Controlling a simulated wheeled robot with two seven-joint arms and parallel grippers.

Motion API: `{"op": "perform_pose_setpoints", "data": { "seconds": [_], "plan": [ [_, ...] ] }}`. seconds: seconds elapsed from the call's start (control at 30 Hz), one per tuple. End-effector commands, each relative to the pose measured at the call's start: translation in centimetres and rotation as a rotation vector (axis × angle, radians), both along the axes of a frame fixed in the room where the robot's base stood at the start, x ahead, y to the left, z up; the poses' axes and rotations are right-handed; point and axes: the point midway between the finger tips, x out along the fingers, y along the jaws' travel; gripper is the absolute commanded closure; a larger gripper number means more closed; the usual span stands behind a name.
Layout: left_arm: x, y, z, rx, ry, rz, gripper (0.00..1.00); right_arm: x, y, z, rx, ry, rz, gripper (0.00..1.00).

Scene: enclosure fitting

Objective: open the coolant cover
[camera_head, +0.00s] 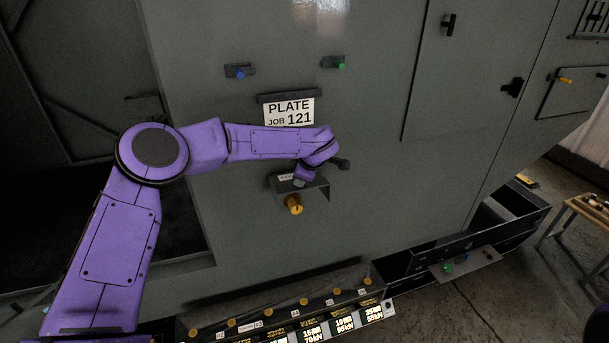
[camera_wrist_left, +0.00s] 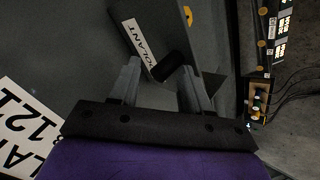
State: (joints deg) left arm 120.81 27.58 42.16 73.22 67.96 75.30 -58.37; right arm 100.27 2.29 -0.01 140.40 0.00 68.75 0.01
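The coolant cover (camera_head: 318,188) is a small dark grey piece on the machine's front panel. Its white label is partly hidden by my left arm in the head view and reads "OOLANT" in the left wrist view, where the cover (camera_wrist_left: 122,12) carries a short black handle (camera_wrist_left: 172,66). A yellow knob (camera_head: 293,204) shows just below the cover. My left gripper (camera_wrist_left: 160,68) is open, its two grey fingers pointing at the cover, with the handle at or just beyond the fingertips. I cannot tell whether they touch. My right gripper is out of view.
A "PLATE JOB 121" sign (camera_head: 289,112) is above the cover, close to my left forearm. Blue (camera_head: 239,72) and green (camera_head: 341,63) knobs stick out higher up. A ledge with several yellow knobs and lit displays (camera_head: 312,331) runs below. The panel right of the cover is bare.

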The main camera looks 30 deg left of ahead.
Motion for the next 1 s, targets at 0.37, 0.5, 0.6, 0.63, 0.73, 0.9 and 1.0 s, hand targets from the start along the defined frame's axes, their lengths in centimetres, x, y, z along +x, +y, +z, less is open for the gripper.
{"op": "perform_pose_setpoints", "data": {
  "seconds": [0.37, 0.5, 0.6, 0.63, 0.73, 0.9, 1.0],
  "plan": [
    [-4.0, -4.3, 6.7, 0.003, -0.013, -0.006, 0.54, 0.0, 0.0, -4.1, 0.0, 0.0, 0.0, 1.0],
    [-4.9, -5.0, 8.3, 0.003, -0.014, -0.003, 0.54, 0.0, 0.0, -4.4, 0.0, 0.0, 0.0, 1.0],
    [-5.1, -5.1, 8.7, 0.002, -0.012, -0.002, 0.54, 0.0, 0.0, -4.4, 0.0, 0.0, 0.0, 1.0],
    [-5.1, -5.1, 8.8, 0.002, -0.012, -0.002, 0.54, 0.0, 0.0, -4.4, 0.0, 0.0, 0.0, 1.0],
    [-5.2, -5.1, 8.8, 0.002, -0.012, -0.002, 0.54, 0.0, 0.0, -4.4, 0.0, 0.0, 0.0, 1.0],
    [-5.1, -5.1, 8.8, 0.001, -0.012, -0.003, 0.54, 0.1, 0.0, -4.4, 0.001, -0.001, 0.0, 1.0],
    [-5.1, -5.1, 8.8, 0.001, -0.012, -0.002, 0.54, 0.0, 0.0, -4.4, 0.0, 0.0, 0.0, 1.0]
  ]
}}
